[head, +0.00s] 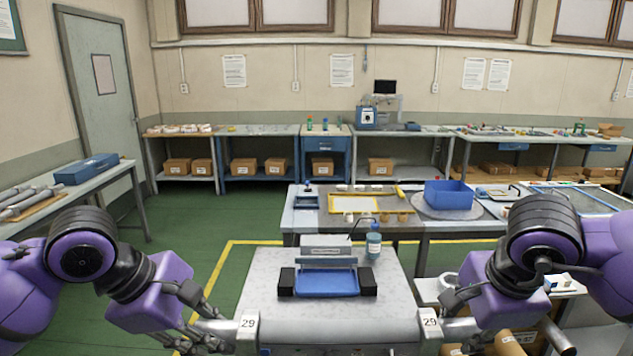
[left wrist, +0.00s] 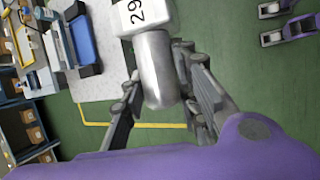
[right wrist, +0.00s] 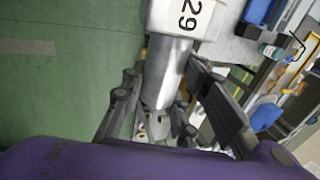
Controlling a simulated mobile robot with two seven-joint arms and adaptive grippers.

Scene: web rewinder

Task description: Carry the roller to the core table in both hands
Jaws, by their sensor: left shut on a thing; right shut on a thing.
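The grey metal roller (head: 340,331) lies level across the bottom of the head view, with a white collar marked 29 near each end. My left gripper (head: 212,331) is shut on its left end journal, which shows between the fingers in the left wrist view (left wrist: 156,72). My right gripper (head: 460,326) is shut on the right journal, seen in the right wrist view (right wrist: 168,72). The roller's underside is hidden. A table (head: 118,178) at the left holds several grey cylinders (head: 30,200); I cannot tell if it is the core table.
A grey machine top (head: 260,285) with a blue tray (head: 328,283) and a bottle (head: 373,243) stands just beyond the roller. Behind it is a worktable (head: 300,222) with a blue bin (head: 448,195). Green floor (head: 185,215) is open between the left table and the machine.

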